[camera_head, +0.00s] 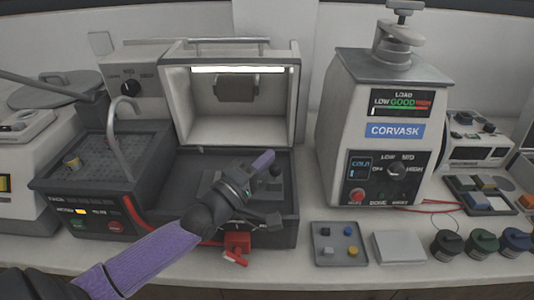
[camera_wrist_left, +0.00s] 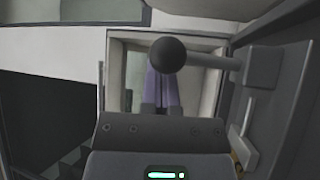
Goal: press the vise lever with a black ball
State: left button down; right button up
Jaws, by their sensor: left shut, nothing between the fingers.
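The vise lever's black ball (camera_head: 276,171) shows in the head view just right of my left gripper (camera_head: 264,161), inside the open machine. In the left wrist view the black ball (camera_wrist_left: 168,54) overlaps the tips of my purple fingers (camera_wrist_left: 162,88). Its grey rod (camera_wrist_left: 212,61) runs right to a grey block (camera_wrist_left: 262,66). My left gripper is shut and empty. Whether the fingers touch the ball I cannot tell. My gripper and wrist hide part of the vise (camera_head: 210,184) in the head view. My right gripper is not in view.
The machine's hood (camera_head: 236,123) stands open behind the gripper, with a lit strip inside. A red switch (camera_head: 237,243) is on the machine's front. The CORVASK press (camera_head: 382,140) stands right. A small tray (camera_head: 339,244) and several dark jars (camera_head: 447,244) are at the front right.

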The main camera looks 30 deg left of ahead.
pick_arm(q)
jog(key=shift+s+d+f+m+t+h+b, duration=0.25)
jog(key=shift+s+m+t+h+b, duration=0.35)
jog(key=shift+b, duration=0.25)
jog(key=shift+w, duration=0.15)
jog(key=shift+r, duration=0.1)
